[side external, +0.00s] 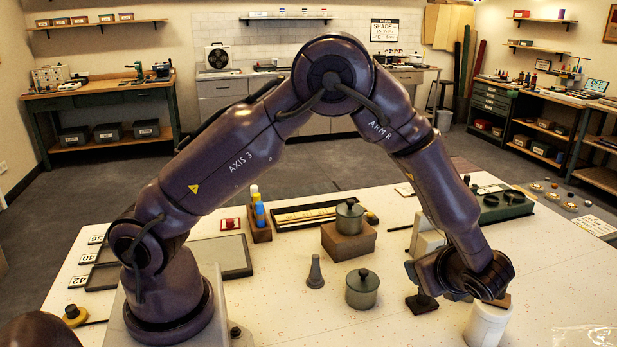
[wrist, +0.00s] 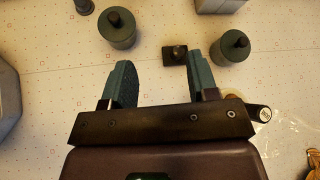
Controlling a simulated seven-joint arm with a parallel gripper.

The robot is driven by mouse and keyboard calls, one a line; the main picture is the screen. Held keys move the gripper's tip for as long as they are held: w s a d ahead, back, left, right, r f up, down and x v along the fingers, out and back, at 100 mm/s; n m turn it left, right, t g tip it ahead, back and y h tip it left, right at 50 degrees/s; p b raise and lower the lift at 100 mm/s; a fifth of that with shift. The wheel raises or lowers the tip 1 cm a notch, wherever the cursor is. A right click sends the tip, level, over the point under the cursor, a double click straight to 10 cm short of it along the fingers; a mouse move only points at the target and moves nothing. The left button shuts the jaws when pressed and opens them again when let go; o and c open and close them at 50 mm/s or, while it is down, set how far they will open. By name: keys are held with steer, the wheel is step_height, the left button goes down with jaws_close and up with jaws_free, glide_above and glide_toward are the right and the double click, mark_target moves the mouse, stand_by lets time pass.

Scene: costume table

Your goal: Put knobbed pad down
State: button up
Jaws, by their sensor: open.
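The knobbed pad (wrist: 174,54) is a small dark square with a raised knob on top. In the wrist view it lies on the white table (wrist: 50,60), close to the right fingertip in the picture. In the side view a dark knobbed block (side external: 421,302) on the table, left of my wrist, looks like the same pad. My gripper (wrist: 155,68) is open, with nothing held between its two teal fingers. The pad appears beyond the fingertips; whether the right finger touches it I cannot tell.
A lidded grey-green canister (wrist: 116,28) stands left of the pad and another (wrist: 230,46) right of it. A grey cone-shaped piece (side external: 315,270) and a brown block (side external: 348,240) bearing a canister stand farther left. A white cylinder (side external: 488,327) is near my wrist.

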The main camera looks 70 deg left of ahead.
steer(key=s+a+r+n+h, duration=0.4)
steer(key=s+r+n+h, duration=0.2)
steer(key=s+r+n, duration=0.65)
steer(key=s+d+r+n+t+h, duration=0.1)
steer(key=s+r+n+t+h, duration=0.2)
steer(key=s+r, duration=0.3)
steer(key=shift+s+d+r+n+t+h, duration=0.2)
steer(key=shift+s+d+n+t+h, duration=0.25)
steer(key=shift+s+h, duration=0.85)
steer(key=shift+s+a+y, duration=0.1)
steer(key=shift+s+y, duration=0.3)
